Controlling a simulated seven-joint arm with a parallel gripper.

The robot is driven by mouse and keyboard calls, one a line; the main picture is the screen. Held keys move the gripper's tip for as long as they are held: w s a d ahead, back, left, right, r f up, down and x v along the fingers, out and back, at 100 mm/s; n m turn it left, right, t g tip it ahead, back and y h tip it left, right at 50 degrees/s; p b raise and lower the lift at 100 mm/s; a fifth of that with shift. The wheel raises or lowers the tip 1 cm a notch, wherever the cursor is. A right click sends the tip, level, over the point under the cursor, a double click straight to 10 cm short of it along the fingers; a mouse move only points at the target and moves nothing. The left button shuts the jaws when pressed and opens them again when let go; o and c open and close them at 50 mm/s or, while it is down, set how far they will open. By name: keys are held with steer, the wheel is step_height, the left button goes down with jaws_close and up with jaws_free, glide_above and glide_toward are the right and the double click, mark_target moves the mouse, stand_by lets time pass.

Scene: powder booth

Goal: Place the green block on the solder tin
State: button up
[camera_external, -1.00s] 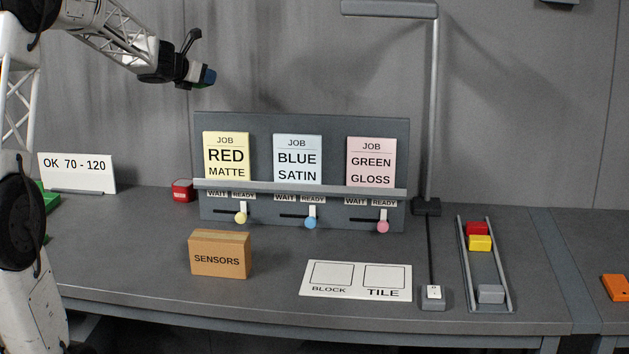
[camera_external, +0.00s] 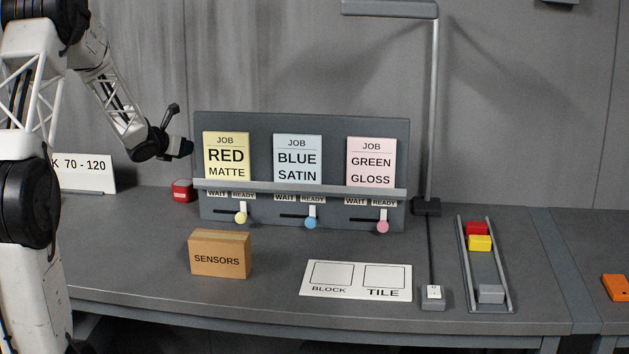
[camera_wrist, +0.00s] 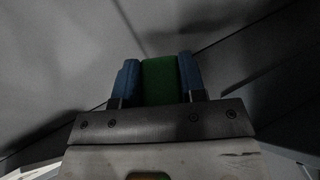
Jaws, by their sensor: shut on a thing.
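The green block (camera_wrist: 159,82) is between the two blue fingers of my gripper (camera_wrist: 158,65) in the wrist view, with both fingers against its sides. In the external view my gripper (camera_external: 184,148) is in the air at the left, above the bench and just left of the job board. The block is not clearly visible there. I cannot make out a thing that is surely the solder tin; a small red object (camera_external: 182,191) stands on the bench below my gripper, and I cannot tell whether it is the tin.
The job board (camera_external: 400,150) with three cards and sliders stands at the back. A SENSORS box (camera_external: 219,255) and a BLOCK/TILE card (camera_external: 356,280) lie in front. A rail tray (camera_external: 505,287) holds red, yellow and grey blocks. An orange object (camera_external: 615,287) sits far right.

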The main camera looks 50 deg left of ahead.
mark_target(184, 182)
steer(key=shift+f, duration=1.95)
steer(key=shift+f, duration=0.15)
steer(key=shift+f, duration=1.85)
steer(key=shift+f, duration=0.2)
steer(key=o, duration=0.9)
steer(key=shift+r, duration=0.2)
steer(key=shift+v, duration=3.75)
steer(key=shift+r, duration=0.15)
